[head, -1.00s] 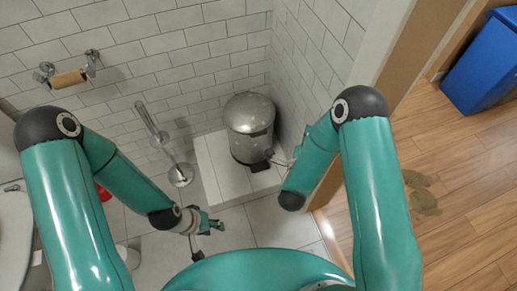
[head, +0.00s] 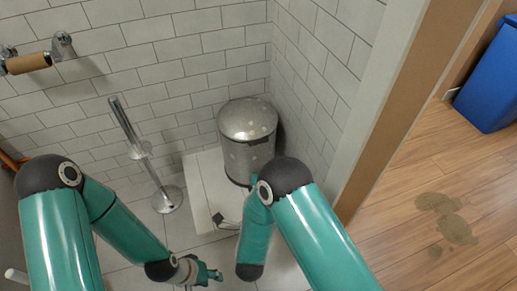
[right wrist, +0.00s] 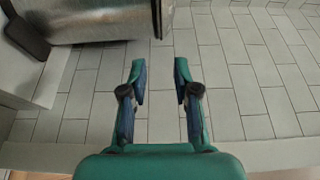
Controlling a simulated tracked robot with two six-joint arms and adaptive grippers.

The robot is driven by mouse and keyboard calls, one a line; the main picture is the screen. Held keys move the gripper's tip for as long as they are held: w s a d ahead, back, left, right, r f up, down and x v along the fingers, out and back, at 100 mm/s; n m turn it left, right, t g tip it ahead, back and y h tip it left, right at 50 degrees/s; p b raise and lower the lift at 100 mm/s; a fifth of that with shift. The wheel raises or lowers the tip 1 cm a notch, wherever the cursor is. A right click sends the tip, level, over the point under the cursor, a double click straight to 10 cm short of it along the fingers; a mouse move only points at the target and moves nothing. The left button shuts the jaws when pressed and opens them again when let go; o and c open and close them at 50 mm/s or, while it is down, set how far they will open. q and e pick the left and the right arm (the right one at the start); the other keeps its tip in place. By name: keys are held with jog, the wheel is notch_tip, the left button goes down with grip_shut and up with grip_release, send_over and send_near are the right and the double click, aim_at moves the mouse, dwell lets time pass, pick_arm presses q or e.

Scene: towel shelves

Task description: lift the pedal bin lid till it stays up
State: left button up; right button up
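The grey metal pedal bin (head: 247,155) stands upright on a white tiled ledge (head: 203,185) in the wall corner in the head view. Its domed lid (head: 247,117) is down. My right gripper (head: 222,220) is low in front of the bin, partly hidden by my right forearm. The right wrist view shows it open and empty (right wrist: 159,73), with tiled surface between its fingers. There the bin's shiny body (right wrist: 90,22) and a dark flat part, perhaps its pedal (right wrist: 25,32), lie ahead to the left, apart from the fingers. My left gripper (head: 213,274) is left of it over the floor; its opening is unclear.
A chrome stand (head: 140,150) is left of the bin. A paper-roll holder (head: 30,62) is on the tiled wall. The side wall and door frame (head: 380,130) stand close on the right. Beyond are wooden floor, a stain (head: 447,215) and a blue bin (head: 490,85).

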jog(key=w+d+b, duration=0.2)
jog(key=w+b, duration=0.2)
jog(key=w, duration=1.1)
jog(key=shift+w, duration=0.15)
grip_shut()
